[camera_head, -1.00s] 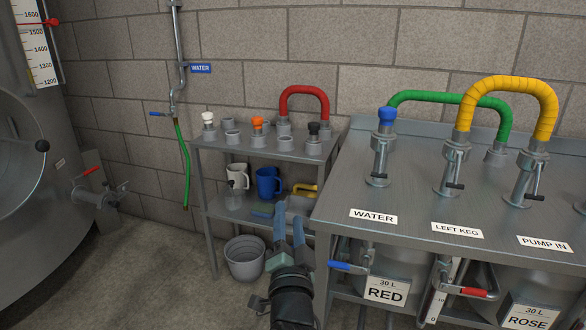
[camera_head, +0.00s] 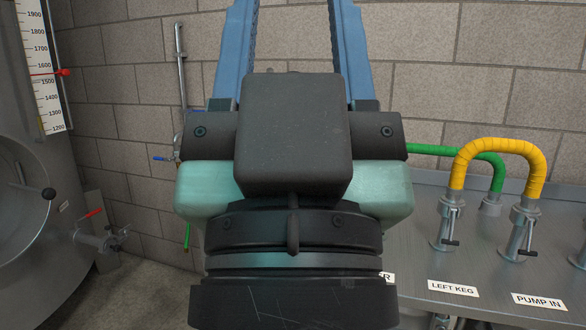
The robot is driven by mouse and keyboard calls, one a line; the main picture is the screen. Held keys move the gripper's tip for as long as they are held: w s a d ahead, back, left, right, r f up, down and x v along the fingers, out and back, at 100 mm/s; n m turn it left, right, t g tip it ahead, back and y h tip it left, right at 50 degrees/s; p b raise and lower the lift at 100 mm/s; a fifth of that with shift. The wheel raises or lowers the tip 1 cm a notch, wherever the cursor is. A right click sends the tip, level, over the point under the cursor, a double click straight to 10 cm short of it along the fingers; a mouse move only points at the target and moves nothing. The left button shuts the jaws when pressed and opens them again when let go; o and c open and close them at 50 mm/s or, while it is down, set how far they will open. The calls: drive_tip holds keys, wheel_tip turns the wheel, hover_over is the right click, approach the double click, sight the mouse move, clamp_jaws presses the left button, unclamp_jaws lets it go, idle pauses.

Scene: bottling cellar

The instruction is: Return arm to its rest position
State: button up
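My gripper (camera_head: 292,40) fills the middle of the head view, close to the camera and pointing up. Its two blue fingers stand wide apart, with only the grey wall visible between them above the dark housing. The fingertips run out of the top of the picture, so their ends are hidden. I see nothing held between the visible parts. My gripper and wrist hide the small shelf table and most of the left end of the steel bench.
The steel bench (camera_head: 462,262) stands at right, with a yellow hose (camera_head: 497,148) and a green hose (camera_head: 455,151) looped between its ports. A large steel tank (camera_head: 25,215) with a red-handled valve (camera_head: 92,213) is at left. Floor shows between tank and gripper.

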wheel_tip(320, 180, up, 29)
drive_tip(key=p, duration=2.6)
drive_tip(key=shift+f+p, duration=0.15)
drive_tip(key=shift+p, duration=0.2)
